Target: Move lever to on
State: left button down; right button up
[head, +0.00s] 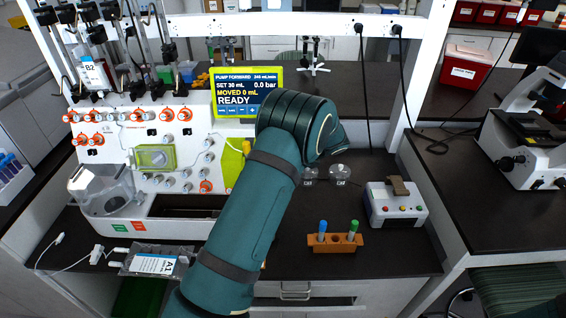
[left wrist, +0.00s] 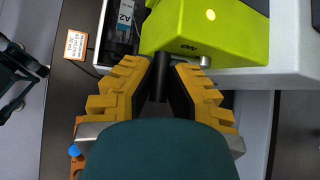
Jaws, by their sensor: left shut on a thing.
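The lime-green box of the cell processor fills the upper middle of the left wrist view (left wrist: 215,32), with "ON" printed upside down near its lower edge. A dark lever (left wrist: 160,82) sticks out below it. My left gripper (left wrist: 161,80), with yellow fingers and black tips, is shut on the lever. In the head view my teal arm covers most of this gripper and the lever; a strip of the green box (head: 231,160) shows at the arm's left. My right gripper is in neither view.
The processor's screen (head: 247,92) reads READY. An orange rack (head: 335,243) with blue- and green-capped tubes stands right of my arm. A grey box with coloured buttons (head: 396,206) is farther right. A bag labelled A1 (head: 155,263) lies at the front left.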

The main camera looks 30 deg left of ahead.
pick_arm(q)
jog(key=shift+a+r+g, duration=0.15)
jog(key=shift+r+g, duration=0.05)
jog(key=shift+g, duration=0.1)
jog(key=shift+m+h+p, duration=0.3)
jog(key=c, duration=0.9)
grip_release()
jog(key=shift+c, duration=0.2)
jog(key=shift+w+r, duration=0.1)
jog(key=v, duration=1.2)
